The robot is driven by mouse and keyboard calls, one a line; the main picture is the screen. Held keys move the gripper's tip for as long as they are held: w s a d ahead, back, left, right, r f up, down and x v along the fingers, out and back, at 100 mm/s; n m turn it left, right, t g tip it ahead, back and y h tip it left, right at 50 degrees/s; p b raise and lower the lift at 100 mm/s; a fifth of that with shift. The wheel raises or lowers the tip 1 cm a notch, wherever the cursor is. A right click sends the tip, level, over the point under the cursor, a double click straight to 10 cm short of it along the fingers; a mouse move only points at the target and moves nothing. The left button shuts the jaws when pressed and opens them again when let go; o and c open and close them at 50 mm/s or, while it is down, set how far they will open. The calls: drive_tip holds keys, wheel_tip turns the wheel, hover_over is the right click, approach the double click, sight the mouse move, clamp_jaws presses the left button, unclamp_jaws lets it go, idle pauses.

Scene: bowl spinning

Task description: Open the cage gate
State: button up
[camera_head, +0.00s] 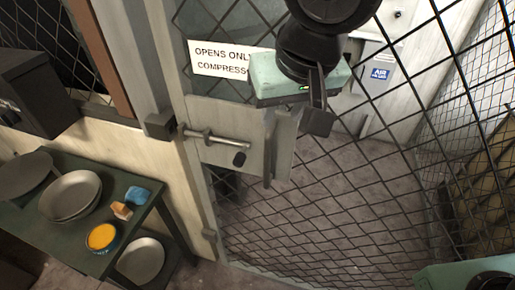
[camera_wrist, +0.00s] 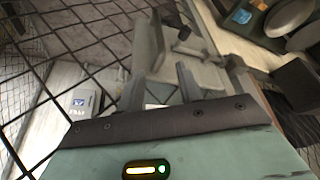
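The cage gate (camera_head: 320,215) is a dark wire-mesh panel that fills the middle and right of the head view. Its mesh also shows at the left of the wrist view (camera_wrist: 85,45). A grey latch plate (camera_head: 225,155) carries a metal slide bolt (camera_head: 215,137) at the gate's left edge. A bent metal flange (camera_head: 283,145) stands out at the plate's right end. My gripper (camera_head: 318,110) is above and right of this flange. In the wrist view its two dark fingers (camera_wrist: 160,75) are apart, with the flange just beyond them. I cannot tell whether they touch it.
A dark green table (camera_head: 100,170) at lower left holds plates, a yellow-filled bowl (camera_head: 101,237) and a blue item (camera_head: 137,195). A dark box (camera_head: 38,90) sits on the wall at left. A sign (camera_head: 220,60) hangs above the latch. Floor shows through the mesh.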

sight(270, 146)
drive_tip(key=b+x, duration=0.2)
drive_tip(key=x, duration=1.4)
drive_tip(key=shift+s, duration=0.1)
drive_tip(key=shift+d, duration=0.1)
clamp_jaws()
